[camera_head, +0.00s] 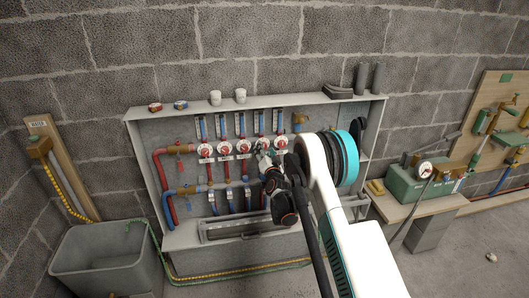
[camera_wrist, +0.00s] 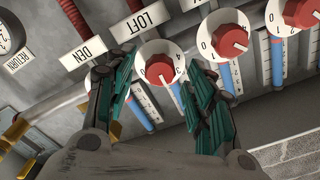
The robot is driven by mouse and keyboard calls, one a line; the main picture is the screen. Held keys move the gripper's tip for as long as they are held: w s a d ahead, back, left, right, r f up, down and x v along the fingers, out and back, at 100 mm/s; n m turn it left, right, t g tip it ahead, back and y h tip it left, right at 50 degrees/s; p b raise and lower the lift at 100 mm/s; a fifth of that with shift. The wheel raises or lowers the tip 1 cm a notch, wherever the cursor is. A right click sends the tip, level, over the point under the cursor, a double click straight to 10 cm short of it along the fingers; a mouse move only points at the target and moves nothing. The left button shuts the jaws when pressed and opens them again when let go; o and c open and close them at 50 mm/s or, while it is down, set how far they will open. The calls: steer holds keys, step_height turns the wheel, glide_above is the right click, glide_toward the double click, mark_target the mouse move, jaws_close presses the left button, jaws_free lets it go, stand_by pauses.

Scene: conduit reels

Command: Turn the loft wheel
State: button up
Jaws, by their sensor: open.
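The loft wheel is a red knob (camera_wrist: 160,69) on a white numbered dial, under the upside-down LOFT label (camera_wrist: 140,18) in the wrist view. My gripper (camera_wrist: 158,78) is open, with one green-padded finger on each side of this knob. I cannot tell whether either finger touches it. In the head view my gripper (camera_head: 268,158) is at the right part of the row of red wheels on the grey manifold cabinet (camera_head: 141,122) and partly covers them. The dial by the DEN label (camera_wrist: 83,51) is mostly hidden behind the left finger.
Neighbouring red knobs (camera_wrist: 230,40) stand close on the right in the wrist view, with blue-marked gauge tubes (camera_wrist: 277,62) between. A grey trough (camera_head: 105,262) stands at the left. A bench with a green box (camera_head: 404,186) stands at the right.

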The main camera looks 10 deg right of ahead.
steer(key=s, duration=1.1)
steer(key=shift+s, duration=0.2)
